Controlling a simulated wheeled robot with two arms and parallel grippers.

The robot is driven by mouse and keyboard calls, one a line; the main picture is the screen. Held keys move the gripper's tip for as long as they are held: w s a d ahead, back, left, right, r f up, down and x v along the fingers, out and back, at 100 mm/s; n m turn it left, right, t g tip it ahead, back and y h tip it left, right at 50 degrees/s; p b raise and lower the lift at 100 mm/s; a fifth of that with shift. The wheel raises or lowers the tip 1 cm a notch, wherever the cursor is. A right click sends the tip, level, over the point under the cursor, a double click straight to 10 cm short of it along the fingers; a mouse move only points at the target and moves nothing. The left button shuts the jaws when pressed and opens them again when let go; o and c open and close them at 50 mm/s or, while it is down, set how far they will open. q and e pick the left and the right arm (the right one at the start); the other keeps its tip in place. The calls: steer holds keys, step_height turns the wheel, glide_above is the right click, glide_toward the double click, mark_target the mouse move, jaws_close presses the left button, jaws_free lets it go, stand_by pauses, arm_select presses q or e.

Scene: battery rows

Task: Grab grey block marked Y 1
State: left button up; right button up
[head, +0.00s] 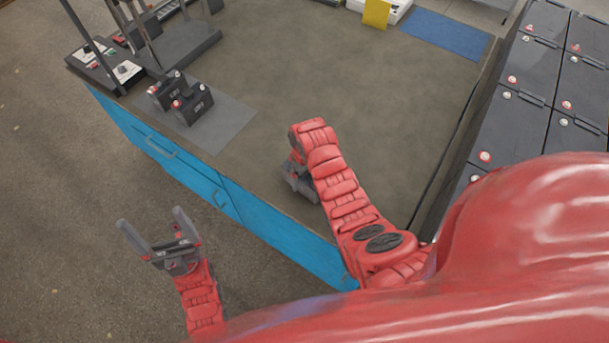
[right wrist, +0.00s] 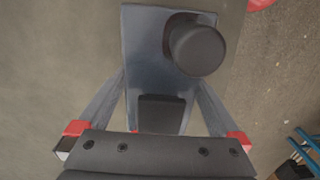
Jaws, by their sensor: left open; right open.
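In the right wrist view, a grey block (right wrist: 145,60) with a dark round knob (right wrist: 197,50) lies between the two fingers of my open right gripper (right wrist: 160,85). I see no Y 1 mark on it. Whether the fingers touch its sides I cannot tell. In the head view, my right gripper (head: 298,182) is low over the worktop near its front edge, largely hidden by my arm; the block cannot be told apart there. My left gripper (head: 151,218) is open and empty, over the floor in front of the blue cabinet.
Two dark batteries (head: 167,91) (head: 192,106) stand on a grey mat (head: 235,122) at the worktop's left. A dark stand (head: 180,50) is behind them. Several large dark batteries (head: 520,75) stand in rows at the right. The worktop's middle (head: 340,80) is clear. A blue mat (head: 445,32) lies at the back.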

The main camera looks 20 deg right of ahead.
steer(key=shift+f, duration=0.4)
steer(key=shift+r, duration=0.1)
jaws_close()
